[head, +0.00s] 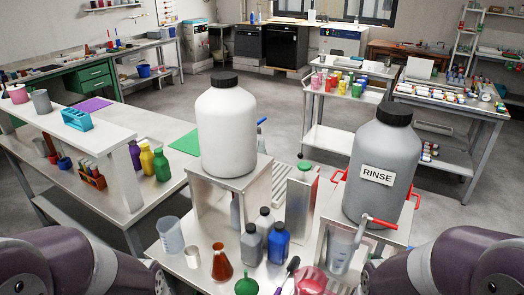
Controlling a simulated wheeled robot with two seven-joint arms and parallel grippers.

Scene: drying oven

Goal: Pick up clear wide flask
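A clear, wide-mouthed vessel (171,236) stands at the left of the near table, left of the amber flask (222,264). Another clear vessel (341,252) is below the red tap, under the grey RINSE jug (380,165). I cannot tell for sure which of these is the clear wide flask. My two arms come in at the bottom left and bottom right corners, apart from both vessels. Neither gripper shows.
A large white jug (227,125) stands on a metal stand. Grey and blue bottles (277,243), a green funnel (246,286) and a pink vessel (312,282) crowd the near table. A bench (110,203) with a raised shelf is left.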

